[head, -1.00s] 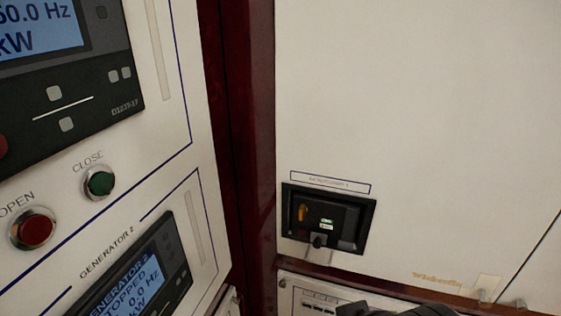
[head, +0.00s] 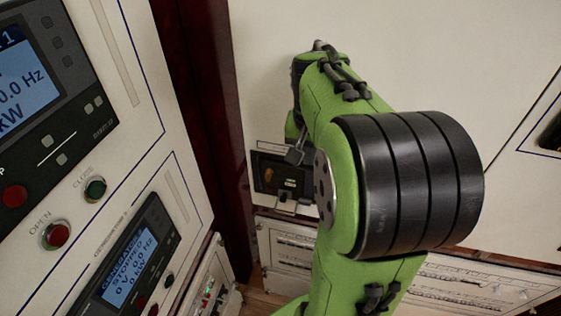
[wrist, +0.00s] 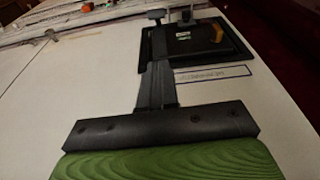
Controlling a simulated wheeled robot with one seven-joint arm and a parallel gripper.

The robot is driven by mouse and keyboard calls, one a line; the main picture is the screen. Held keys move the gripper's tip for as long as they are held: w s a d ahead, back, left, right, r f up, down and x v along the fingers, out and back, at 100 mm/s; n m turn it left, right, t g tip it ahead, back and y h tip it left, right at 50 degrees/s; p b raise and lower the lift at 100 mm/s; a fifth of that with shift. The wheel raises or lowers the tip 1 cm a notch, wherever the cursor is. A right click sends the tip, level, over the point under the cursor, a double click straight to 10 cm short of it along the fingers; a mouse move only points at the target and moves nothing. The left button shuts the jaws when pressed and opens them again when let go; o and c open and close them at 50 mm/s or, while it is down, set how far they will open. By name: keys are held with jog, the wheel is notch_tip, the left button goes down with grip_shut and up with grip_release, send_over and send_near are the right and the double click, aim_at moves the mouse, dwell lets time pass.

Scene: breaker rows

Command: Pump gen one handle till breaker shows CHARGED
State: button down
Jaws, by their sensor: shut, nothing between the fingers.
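The breaker (head: 268,172) is a black framed unit set in the white panel, with an orange part on its face. The wrist view shows it upside down (wrist: 195,48), with two small pale-green indicators too small to read. Its grey handle (head: 285,198) is at the lower edge; in the wrist view a grey post (wrist: 185,14) shows there. My gripper (head: 294,156) is in front of the breaker's upper edge in the head view. In the wrist view its shut, empty fingers (wrist: 157,15) end just beside the post; I cannot tell whether they touch.
The generator panel stands at left with a green CLOSE button (head: 95,189), red OPEN button (head: 56,235) and a generator 2 display (head: 128,270). A dark red post (head: 205,120) divides the panels. Rows of breakers (head: 460,285) lie below.

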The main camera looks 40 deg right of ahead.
jog(key=d, duration=0.1)
jog(key=b, duration=0.1)
send_over(305, 201)
jog(key=w+d, duration=0.2)
jog(key=s+a+x, duration=0.1)
jog(key=x, duration=0.8)
jog(key=shift+s+a+f, duration=0.25)
jog(key=shift+f, duration=0.45)
jog(key=shift+s+a+f, duration=0.3)
jog(key=shift+f, duration=0.4)
jog(key=shift+s+a+f, duration=0.25)
jog(key=shift+f, duration=0.45)
jog(key=shift+a+f+b, duration=0.1)
jog(key=shift+f+b, duration=0.2)
jog(key=shift+b, duration=0.65)
jog(key=shift+s+a+r+h, duration=0.1)
jog(key=shift+s+a+h, duration=0.2)
jog(key=shift+t+b, duration=0.3)
jog(key=shift+b, duration=0.3)
